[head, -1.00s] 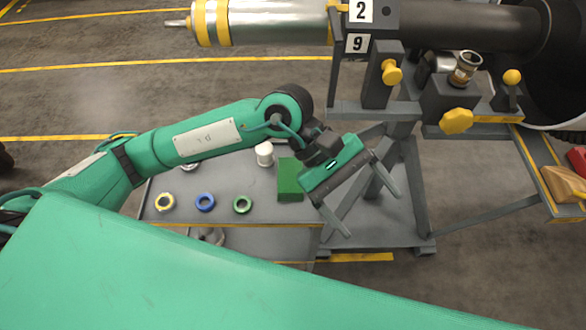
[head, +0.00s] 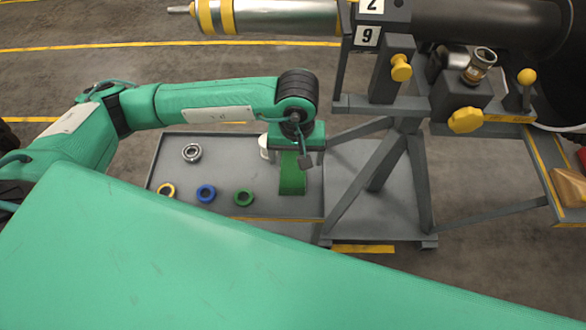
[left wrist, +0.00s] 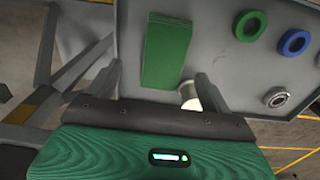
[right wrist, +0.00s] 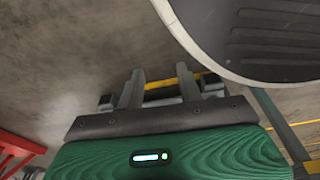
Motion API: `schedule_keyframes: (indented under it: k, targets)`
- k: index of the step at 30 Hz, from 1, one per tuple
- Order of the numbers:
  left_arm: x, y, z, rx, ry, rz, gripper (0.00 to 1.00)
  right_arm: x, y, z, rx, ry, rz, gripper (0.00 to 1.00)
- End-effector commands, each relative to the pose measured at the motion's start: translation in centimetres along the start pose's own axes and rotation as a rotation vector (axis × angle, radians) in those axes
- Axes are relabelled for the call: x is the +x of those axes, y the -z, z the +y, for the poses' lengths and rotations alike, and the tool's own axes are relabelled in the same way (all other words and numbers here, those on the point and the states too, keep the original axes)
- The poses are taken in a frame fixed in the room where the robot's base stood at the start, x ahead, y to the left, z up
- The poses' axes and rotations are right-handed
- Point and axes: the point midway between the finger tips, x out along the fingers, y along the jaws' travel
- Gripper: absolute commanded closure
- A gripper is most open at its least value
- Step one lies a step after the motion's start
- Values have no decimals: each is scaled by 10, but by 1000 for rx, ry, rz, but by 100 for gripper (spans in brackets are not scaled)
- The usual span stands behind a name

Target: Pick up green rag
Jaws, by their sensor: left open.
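The green rag (head: 292,183) is a folded, flat rectangle on the grey tray of the cart, right of the green ring. In the left wrist view the rag (left wrist: 166,50) lies ahead of my left gripper, between the lines of its two fingers. My left gripper (left wrist: 158,70) is open and empty. My right gripper (right wrist: 160,70) shows only in the right wrist view, open and empty, away from the rag.
A white object (head: 264,147) stands close left of my left gripper. The rotor stand (head: 405,180) is to the right.

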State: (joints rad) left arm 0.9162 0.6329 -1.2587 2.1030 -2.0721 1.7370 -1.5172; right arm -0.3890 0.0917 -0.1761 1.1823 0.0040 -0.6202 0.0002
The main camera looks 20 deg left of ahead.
Motion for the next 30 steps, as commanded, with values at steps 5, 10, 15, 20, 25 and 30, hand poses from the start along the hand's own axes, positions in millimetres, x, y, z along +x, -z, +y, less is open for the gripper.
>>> schedule_keyframes:
  k: [5,10,15,20,25,30]
  targets:
    - [12,0,0,-1,0,-1,16,1,-3,1,-1,-1,-2,64]
    - [27,0,-5,-1,1,-4,16,8,-16,3,-4,-3,-5,64]
    - [50,2,-8,-1,0,-5,16,15,-31,5,-7,-6,-7,64]
    - [62,2,-7,0,-2,-2,16,17,-37,5,-8,-6,-7,64]
    - [63,3,-7,1,-2,-1,16,18,-37,5,-8,-7,-7,64]
    - [62,3,-7,0,-2,-1,42,18,-37,5,-8,-6,-7,64]
